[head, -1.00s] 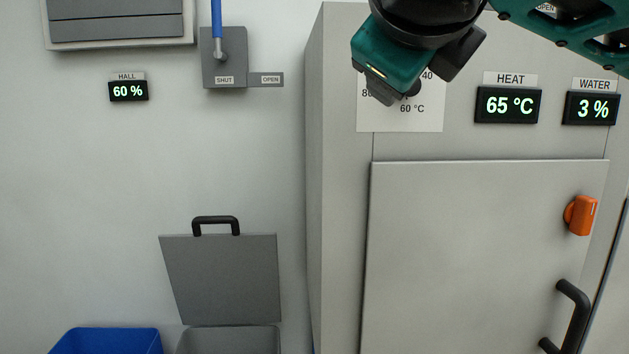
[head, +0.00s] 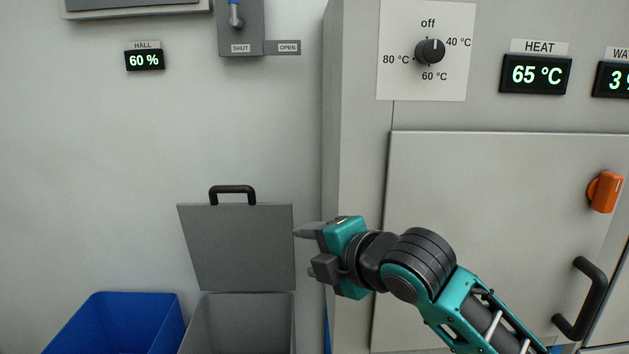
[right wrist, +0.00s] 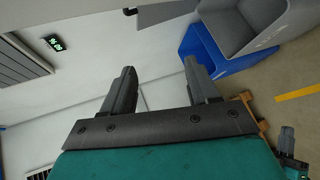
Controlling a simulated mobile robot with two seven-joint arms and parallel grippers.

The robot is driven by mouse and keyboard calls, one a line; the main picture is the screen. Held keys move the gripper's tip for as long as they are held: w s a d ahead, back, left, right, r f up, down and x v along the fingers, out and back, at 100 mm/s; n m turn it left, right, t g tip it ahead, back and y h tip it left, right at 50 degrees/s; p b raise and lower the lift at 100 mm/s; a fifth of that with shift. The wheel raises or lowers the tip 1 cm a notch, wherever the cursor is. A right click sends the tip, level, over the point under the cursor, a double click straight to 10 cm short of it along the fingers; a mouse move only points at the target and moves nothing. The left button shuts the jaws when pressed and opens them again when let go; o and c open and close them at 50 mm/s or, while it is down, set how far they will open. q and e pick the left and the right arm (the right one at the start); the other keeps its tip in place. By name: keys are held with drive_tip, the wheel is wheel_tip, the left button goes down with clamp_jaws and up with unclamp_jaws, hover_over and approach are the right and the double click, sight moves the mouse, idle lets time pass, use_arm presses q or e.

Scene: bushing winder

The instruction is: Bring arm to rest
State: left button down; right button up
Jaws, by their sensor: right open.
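My right arm reaches in from the lower right of the head view. Its teal and black gripper (head: 308,252) points left, in front of the cabinet's left edge and beside the raised grey lid (head: 240,248). The jaws are apart with nothing between them. In the right wrist view both fingers of this gripper (right wrist: 164,88) stand apart, and the blue bin (right wrist: 222,62) shows beyond them.
A cabinet with a closed door (head: 480,240), black handle (head: 582,298) and orange latch (head: 604,192) stands at right. A blue bin (head: 120,325) and grey bin (head: 240,325) stand lower left.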

drive_tip(key=s+d+f+m+h, duration=0.1)
drive_tip(key=s+d+f+m, duration=0.25)
drive_tip(key=f+m, duration=0.5)
drive_tip(key=s+d+f+m+h, duration=0.1)
drive_tip(key=s+d+f+m, duration=0.4)
drive_tip(key=f, duration=0.7)
drive_tip(key=s+d+f+m+h, duration=0.3)
drive_tip(key=s+d+f+m, duration=0.6)
drive_tip(key=s+f, duration=0.4)
drive_tip(key=shift+f+m+h, duration=0.4)
drive_tip(key=shift+f+m, duration=0.05)
drive_tip(key=shift+m, duration=0.2)
